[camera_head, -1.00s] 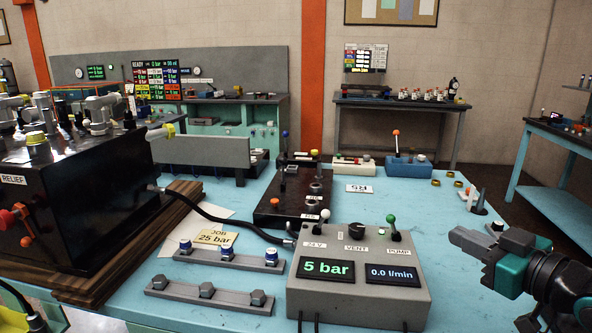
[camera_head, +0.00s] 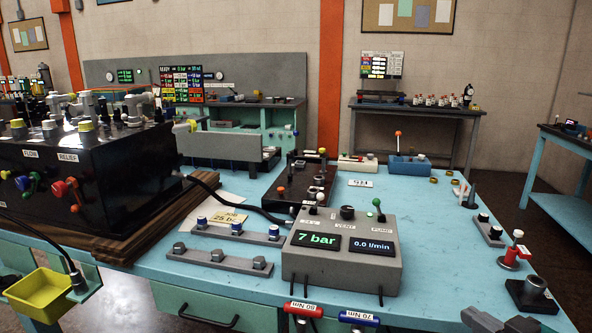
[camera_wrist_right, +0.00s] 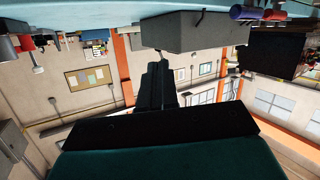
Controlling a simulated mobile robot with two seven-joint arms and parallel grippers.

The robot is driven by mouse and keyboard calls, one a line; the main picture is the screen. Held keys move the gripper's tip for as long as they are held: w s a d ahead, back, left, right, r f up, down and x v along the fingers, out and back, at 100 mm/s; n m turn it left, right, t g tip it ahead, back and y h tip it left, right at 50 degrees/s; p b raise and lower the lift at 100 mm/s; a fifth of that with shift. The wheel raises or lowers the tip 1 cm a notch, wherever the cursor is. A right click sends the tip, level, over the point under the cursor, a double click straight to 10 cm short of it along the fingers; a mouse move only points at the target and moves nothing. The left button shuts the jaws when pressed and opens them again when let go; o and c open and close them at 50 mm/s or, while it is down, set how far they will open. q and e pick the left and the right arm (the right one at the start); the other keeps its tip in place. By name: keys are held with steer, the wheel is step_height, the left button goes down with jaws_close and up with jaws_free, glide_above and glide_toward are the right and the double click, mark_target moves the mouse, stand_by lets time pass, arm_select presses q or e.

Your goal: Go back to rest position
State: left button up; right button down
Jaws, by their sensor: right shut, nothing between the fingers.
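My left gripper is out of view. The grey control box (camera_head: 342,262) stands on the blue bench (camera_head: 440,270) with its display at 7 bar and 0.0 l/min. It also shows in the wrist view (camera_wrist_right: 195,32), apart from the fingers.
A black valve block (camera_head: 100,195) fills the left of the bench, with a yellow bin (camera_head: 40,292) below it. Red (camera_head: 303,309) and blue (camera_head: 358,318) torque tools hang at the front edge. Small fittings stand at the right end.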

steer(key=s+a+f+g, duration=0.1)
steer(key=s+a+f, duration=0.3)
steer(key=f, duration=0.3)
steer(key=s+a+f+m+g+h, duration=0.1)
steer(key=s+a+f, duration=0.3)
steer(key=s+f, duration=0.2)
steer(key=s+a+f+m+g+h, duration=0.1)
steer(key=s+a+f, duration=0.3)
steer(key=f, duration=0.4)
steer(key=shift+s+a+f+g, duration=0.15)
steer(key=shift+s+a+g, duration=0.2)
steer(key=shift+s, duration=0.2)
steer(key=shift+w+d, duration=0.1)
